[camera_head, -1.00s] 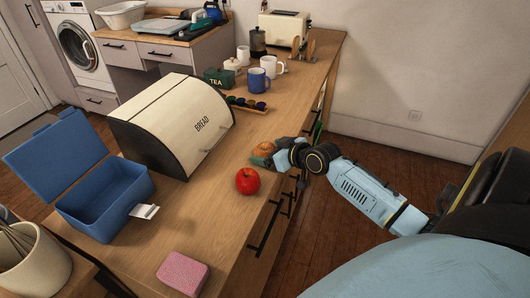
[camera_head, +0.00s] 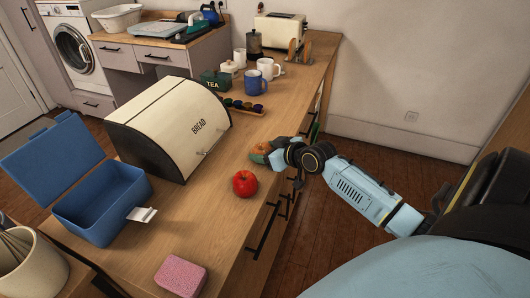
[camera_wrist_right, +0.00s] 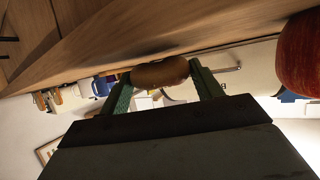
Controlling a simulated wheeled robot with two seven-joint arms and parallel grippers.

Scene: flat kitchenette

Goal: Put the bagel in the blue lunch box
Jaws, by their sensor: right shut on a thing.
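The bagel (camera_head: 260,151) is a small brown round at the counter's front edge, just right of the bread bin. My right gripper (camera_head: 268,152) is shut on it. In the right wrist view the bagel (camera_wrist_right: 160,72) sits between the two green fingers. Whether it still touches the counter I cannot tell. The blue lunch box (camera_head: 88,232) stands at the left of the counter with its lid (camera_head: 50,158) tilted open. The part of its inside that shows is empty. My left gripper is not in view.
A red apple (camera_head: 245,183) lies just in front of the gripper and shows in the right wrist view (camera_wrist_right: 300,55). The bread bin (camera_head: 170,125) stands between bagel and lunch box. A pink sponge (camera_head: 181,275) and a utensil crock (camera_head: 30,265) are near. Counter between apple and lunch box is clear.

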